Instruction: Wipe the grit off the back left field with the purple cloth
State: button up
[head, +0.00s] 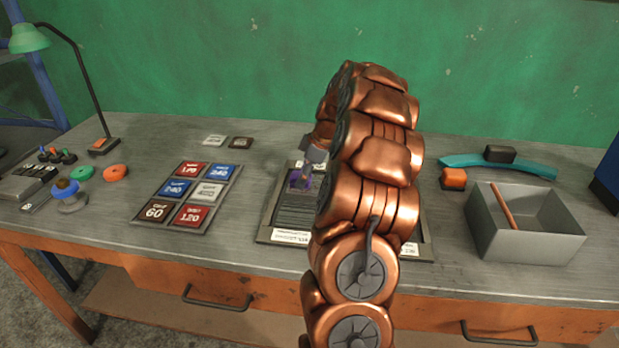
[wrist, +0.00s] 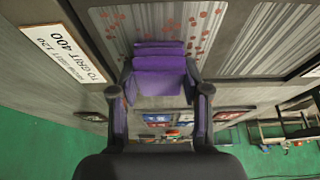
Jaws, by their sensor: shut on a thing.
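The purple cloth (wrist: 160,72) is a folded pad between the two fingers of my gripper (wrist: 160,92), which is shut on it. In the head view, the cloth (head: 301,180) shows over the back left part of a dark-framed board (head: 266,236). In the wrist view, reddish specks of grit (wrist: 188,22) lie on a grey streaked field around and beyond the cloth. I cannot tell whether the cloth touches the field. My arm hides the right part of the board and most of the gripper in the head view.
A card tray (head: 190,195) is left of the board, with two small tiles (head: 228,141) behind it. A grey open bin (head: 525,235) holding a brown stick, an orange block (head: 454,179) and a teal curved piece (head: 500,163) are at right. A lamp (head: 30,38) stands far left.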

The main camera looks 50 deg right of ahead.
jog(key=shift+w+a, duration=0.1)
jog(key=shift+a, duration=0.05)
jog(key=shift+s+d+f+b, duration=0.1)
jog(key=shift+s+d+b, duration=0.5)
jog(key=shift+s, duration=0.2)
jog(key=shift+r+p, duration=0.6)
jog(key=shift+r, duration=3.95)
jog(key=shift+a, duration=0.1)
